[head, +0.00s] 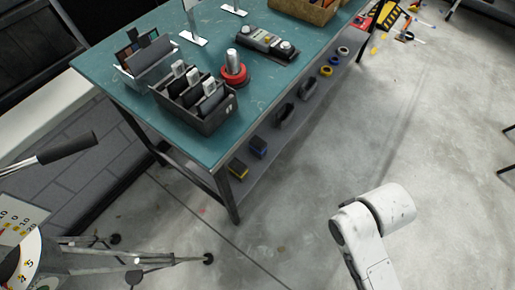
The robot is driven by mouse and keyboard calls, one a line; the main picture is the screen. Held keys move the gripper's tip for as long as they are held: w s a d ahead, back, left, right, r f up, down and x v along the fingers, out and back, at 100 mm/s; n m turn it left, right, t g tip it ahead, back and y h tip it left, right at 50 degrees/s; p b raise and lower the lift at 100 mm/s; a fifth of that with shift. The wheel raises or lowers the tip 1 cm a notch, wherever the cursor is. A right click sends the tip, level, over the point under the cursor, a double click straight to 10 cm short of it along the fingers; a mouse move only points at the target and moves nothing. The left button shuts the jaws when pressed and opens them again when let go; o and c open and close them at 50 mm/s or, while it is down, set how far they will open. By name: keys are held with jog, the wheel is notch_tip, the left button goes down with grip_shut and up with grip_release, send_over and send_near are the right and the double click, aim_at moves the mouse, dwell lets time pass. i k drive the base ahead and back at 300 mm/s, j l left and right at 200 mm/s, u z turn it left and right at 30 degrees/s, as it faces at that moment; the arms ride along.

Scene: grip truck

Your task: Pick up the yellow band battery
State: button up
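A dark block with yellow on it, which looks like the yellow band battery (238,168), sits on the lower shelf of the teal table near its front leg. A similar dark block with blue on it (258,147) stands just behind it, to the right. Both are small in the picture, and their details are hard to make out. A white part of my arm shows at the lower right, over the floor and well apart from the shelf. My gripper is not in view.
The teal table (203,143) bears a dark divided bin (215,123), a grey bin (141,79), a red-based metal piece (234,75) and a control box (268,45). A table leg (227,195) stands beside the shelf. A tripod (130,262) is at lower left.

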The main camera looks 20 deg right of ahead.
aim_at(237, 169)
jog(key=j+u, duration=0.1)
jog(key=u, duration=0.65)
jog(key=j+u, duration=0.15)
jog(key=u, duration=0.25)
jog(key=j+u, duration=0.1)
jog(key=u, duration=0.25)
jog(key=z, duration=1.5)
jog(key=i+l, duration=0.35)
jog(key=i, duration=0.15)
jog(key=i+l+z, duration=0.15)
jog(key=i+l, duration=0.15)
jog(key=i, duration=0.25)
